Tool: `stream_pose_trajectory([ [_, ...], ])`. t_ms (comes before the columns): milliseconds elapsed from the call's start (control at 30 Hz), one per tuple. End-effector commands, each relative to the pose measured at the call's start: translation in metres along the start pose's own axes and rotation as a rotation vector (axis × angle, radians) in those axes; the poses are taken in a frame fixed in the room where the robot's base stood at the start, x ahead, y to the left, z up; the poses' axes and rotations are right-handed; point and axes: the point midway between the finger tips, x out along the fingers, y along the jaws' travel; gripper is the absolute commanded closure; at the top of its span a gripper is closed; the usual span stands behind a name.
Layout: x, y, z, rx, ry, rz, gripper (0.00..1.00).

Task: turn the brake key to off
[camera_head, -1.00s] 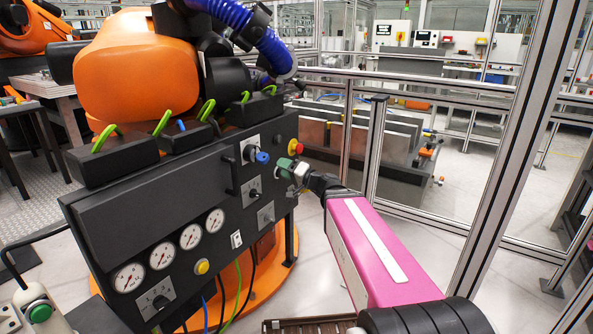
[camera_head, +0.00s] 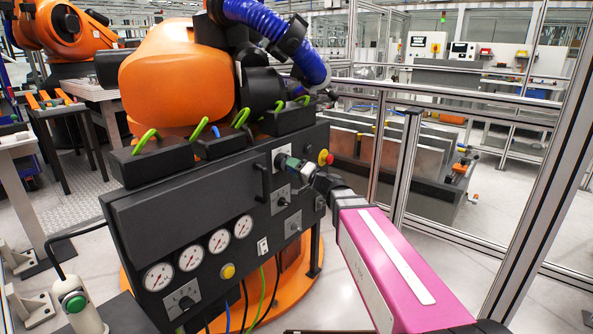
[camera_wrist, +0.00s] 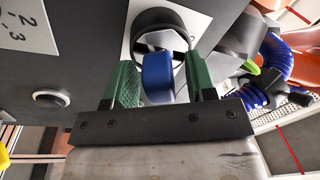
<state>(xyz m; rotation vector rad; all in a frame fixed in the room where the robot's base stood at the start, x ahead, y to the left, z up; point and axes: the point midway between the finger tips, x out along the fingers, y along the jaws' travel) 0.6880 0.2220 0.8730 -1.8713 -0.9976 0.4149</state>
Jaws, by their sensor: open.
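My gripper (camera_head: 290,164) is at the upper right of the black control panel (camera_head: 190,225), over a white plate (camera_head: 277,158). In the wrist view its two green fingers (camera_wrist: 158,62) are apart, one on each side of a blue knob (camera_wrist: 157,80). The knob sits in front of a round black collar (camera_wrist: 160,22) on the white plate (camera_wrist: 133,42). I cannot tell whether either finger touches it. The head view hides the knob behind my gripper. No off marking can be read.
A red button on a yellow base (camera_head: 325,158) is close right of my gripper. Rotary switches (camera_head: 281,199) are below, and gauges (camera_head: 190,257) are lower left. Black boxes with green levers (camera_head: 150,160) line the panel top. A fence post (camera_head: 405,165) stands to the right.

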Motion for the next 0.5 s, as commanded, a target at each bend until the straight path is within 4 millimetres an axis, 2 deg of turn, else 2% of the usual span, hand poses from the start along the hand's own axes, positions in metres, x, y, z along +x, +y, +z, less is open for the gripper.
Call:
stream_pose_trajectory([
  [33,-0.0002,0.0,0.0,0.0,0.0,0.0,0.49],
  [67,-0.0002,0.0,0.0,0.0,0.0,0.0,0.55],
  [200,-0.0003,0.0,0.0,0.0,0.0,0.0,1.0],
  [367,-0.0003,0.0002,-0.0002,-0.012,-0.002,-0.001,1.0],
  [500,-0.0001,0.0007,-0.0016,-0.134,-0.015,-0.01,1.0],
])
